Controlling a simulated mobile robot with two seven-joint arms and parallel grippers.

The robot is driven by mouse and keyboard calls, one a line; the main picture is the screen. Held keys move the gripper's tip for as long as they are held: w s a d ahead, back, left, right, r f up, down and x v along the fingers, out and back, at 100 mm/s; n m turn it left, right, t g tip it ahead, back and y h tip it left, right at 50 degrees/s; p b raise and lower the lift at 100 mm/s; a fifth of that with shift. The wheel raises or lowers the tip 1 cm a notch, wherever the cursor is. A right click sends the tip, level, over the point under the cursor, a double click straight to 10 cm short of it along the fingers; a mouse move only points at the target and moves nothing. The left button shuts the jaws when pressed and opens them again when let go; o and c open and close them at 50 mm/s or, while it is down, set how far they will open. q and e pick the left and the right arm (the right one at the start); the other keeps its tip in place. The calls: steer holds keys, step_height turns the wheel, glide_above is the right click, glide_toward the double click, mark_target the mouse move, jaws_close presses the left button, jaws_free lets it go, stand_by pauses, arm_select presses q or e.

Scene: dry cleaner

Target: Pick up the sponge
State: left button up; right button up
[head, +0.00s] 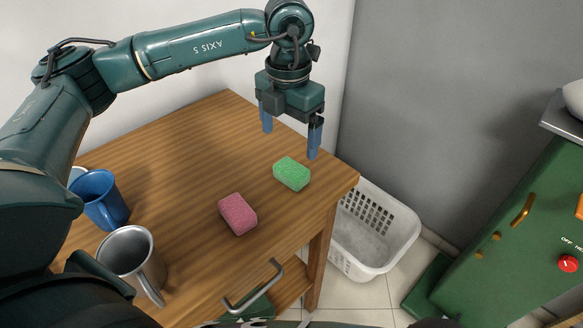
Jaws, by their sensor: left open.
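Two sponges lie on the wooden table. A green sponge (292,174) is near the table's right corner, and a pink sponge (238,214) lies nearer to me and to the left. My left gripper (290,143) points down above the far right part of the table, with its two blue fingers apart and nothing between them. It is just behind the green sponge in the picture. Whether the fingertips touch the table is hard to tell. My right gripper is not in view.
A blue mug (99,200) and a metal mug (128,258) stand on the table's left side. A white laundry basket (372,262) is on the floor right of the table (190,150). A green machine (520,230) stands at right. A grey wall is behind.

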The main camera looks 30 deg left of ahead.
mark_target(292, 167)
arm_select(q)
steer(key=f, duration=0.9)
steer(key=shift+w+d+f+p, duration=0.1)
steer(key=shift+w+f+p, duration=0.15)
steer(key=shift+p, duration=0.15)
steer(key=c, duration=1)
